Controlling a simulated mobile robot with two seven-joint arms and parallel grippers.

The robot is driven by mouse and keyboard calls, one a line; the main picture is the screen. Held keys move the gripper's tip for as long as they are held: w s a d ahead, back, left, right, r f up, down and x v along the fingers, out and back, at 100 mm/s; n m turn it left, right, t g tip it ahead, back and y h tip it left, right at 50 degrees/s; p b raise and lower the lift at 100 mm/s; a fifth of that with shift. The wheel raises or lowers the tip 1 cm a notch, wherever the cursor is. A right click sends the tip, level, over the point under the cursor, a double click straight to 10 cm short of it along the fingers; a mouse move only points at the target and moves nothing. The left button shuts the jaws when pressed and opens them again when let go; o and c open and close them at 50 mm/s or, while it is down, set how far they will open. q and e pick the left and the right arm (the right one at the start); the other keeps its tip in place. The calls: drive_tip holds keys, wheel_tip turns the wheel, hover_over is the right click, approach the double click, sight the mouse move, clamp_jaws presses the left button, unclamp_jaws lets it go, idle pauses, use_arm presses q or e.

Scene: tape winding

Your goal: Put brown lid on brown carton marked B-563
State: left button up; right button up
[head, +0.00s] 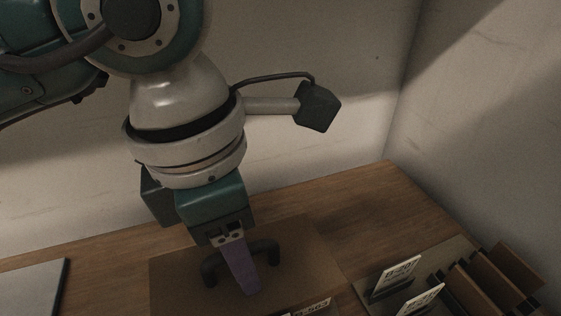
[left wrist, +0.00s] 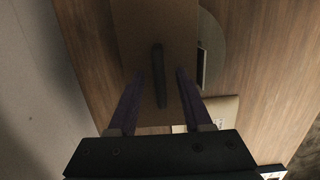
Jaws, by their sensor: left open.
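The brown lid (head: 180,275) lies flat on the wooden table, with a dark arched handle (head: 272,248) on top. In the left wrist view the lid (left wrist: 180,25) and its bar handle (left wrist: 158,75) also show. My left gripper (head: 247,285) points down over the lid with its purple fingers open. In the left wrist view the handle lies between the fingers of my left gripper (left wrist: 154,88), touching neither visibly. A label reading B-563 (head: 308,307) shows at the bottom edge; its carton is mostly out of frame. My right gripper is not in view.
At the right, a board (head: 449,257) bears a white card (head: 398,272), another card and brown upright dividers (head: 489,282). A grey panel (head: 35,290) lies at the left. Pale walls close off the back and right. Some bare wooden table (head: 350,195) shows behind the lid.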

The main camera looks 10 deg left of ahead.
use_arm(q)
drive_tip(key=r, duration=0.6)
drive_tip(key=a+r, duration=0.1)
drive_tip(key=r, duration=0.3)
drive_tip(key=shift+s, duration=0.35)
drive_tip(key=shift+f, duration=0.1)
